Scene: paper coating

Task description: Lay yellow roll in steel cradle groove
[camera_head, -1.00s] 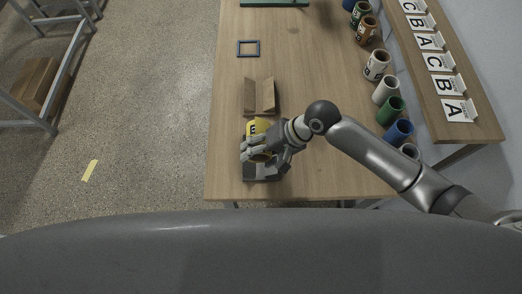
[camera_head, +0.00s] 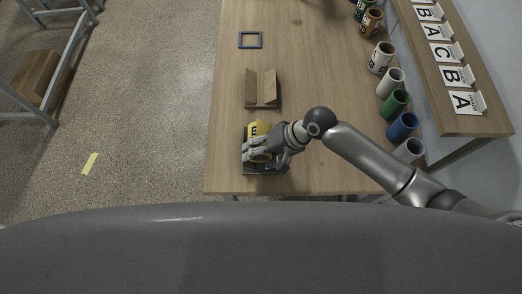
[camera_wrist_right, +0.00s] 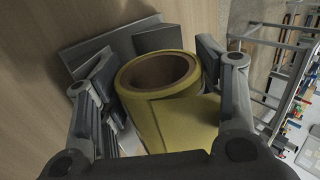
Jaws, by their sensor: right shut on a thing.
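The yellow roll (camera_head: 258,129) is held by my right gripper (camera_head: 260,153) near the table's front left edge. In the right wrist view the roll (camera_wrist_right: 165,115) shows its open brown core, between the two fingers of the gripper (camera_wrist_right: 165,100), which is shut on it. The dark grey steel cradle (camera_head: 265,169) is under and in front of the gripper, mostly covered. Its grey plates (camera_wrist_right: 105,38) show behind and left of the roll in the wrist view. Whether the roll touches the groove is hidden. My left gripper is not in view.
A wooden V-shaped cradle (camera_head: 262,103) stands just behind the roll. A blue square frame (camera_head: 250,47) lies farther back. Several rolls, such as a green one (camera_head: 394,103), line the table's right side, beside a shelf (camera_head: 470,122) with letter cards. The table's middle is clear.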

